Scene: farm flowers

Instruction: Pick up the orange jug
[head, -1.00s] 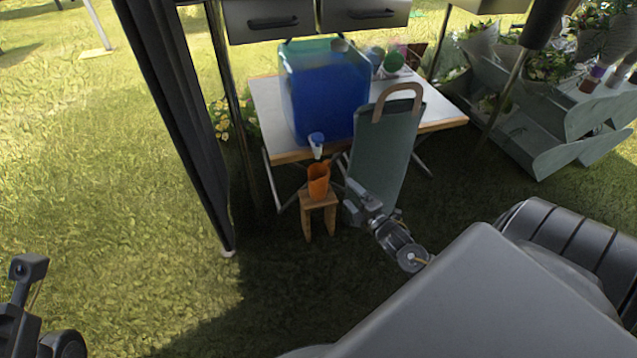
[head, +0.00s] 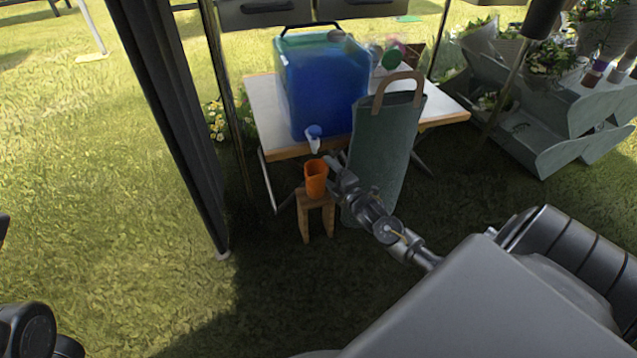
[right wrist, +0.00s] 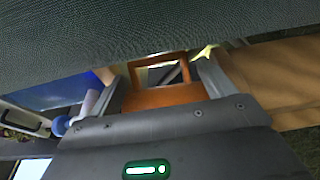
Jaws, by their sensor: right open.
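The orange jug (head: 316,181) stands upright on a small wooden stool (head: 316,203), below the tap of a blue water container. My right gripper (head: 333,168) is at the jug's right side, near its rim and handle side. In the right wrist view the jug's orange body (right wrist: 165,98) and its handle loop lie between the two spread fingers of my right gripper (right wrist: 160,82). The gripper is open; whether a finger touches the jug I cannot tell. Only dark parts of my left arm show at the lower left of the head view; its gripper is not seen.
The blue container (head: 322,90) with a white tap (head: 313,138) stands on a white table (head: 262,105). A tall green bag (head: 385,145) with tan handles is close beside my right gripper. A dark tent pole (head: 180,140) is at left. Open grass lies in front.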

